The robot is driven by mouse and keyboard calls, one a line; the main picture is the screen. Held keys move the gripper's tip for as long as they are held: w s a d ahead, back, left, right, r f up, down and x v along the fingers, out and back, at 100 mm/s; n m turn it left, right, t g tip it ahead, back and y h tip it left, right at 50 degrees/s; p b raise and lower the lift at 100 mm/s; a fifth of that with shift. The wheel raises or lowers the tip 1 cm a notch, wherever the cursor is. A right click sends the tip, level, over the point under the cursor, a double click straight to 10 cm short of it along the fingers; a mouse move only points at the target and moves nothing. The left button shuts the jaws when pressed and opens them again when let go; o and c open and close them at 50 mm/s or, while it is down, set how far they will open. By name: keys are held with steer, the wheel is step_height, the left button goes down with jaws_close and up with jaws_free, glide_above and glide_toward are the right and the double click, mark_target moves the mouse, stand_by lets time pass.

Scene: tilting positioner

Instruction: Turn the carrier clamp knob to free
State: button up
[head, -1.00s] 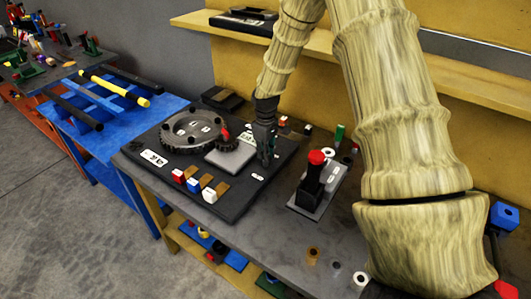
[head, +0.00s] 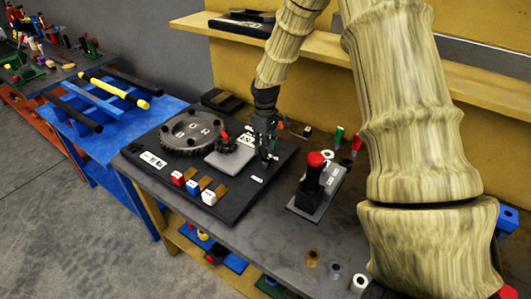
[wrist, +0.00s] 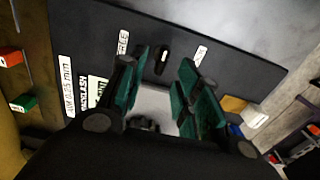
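A small black knob (wrist: 162,58) stands on the dark plate in the wrist view. A white label reading FREE (wrist: 122,42) lies to its left, and another small label (wrist: 201,55), too small to read, lies to its right. My gripper (wrist: 160,78) is open, its two green-padded fingers apart. In the picture the knob shows just beyond the gap between the fingertips, with nothing held. In the head view my gripper (head: 267,152) points down over the right part of the black base plate (head: 235,205); I cannot make out the knob there.
A large dark gear (head: 190,131) and a grey block (head: 228,158) stand left of my gripper. Red, blue and white blocks (head: 193,187) sit at the plate's front. A red-topped black lever (head: 312,175) stands to the right. A wooden shelf (head: 380,55) runs behind.

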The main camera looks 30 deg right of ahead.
step_height(320, 180, up, 8)
stand_by(0.4)
stand_by(0.4)
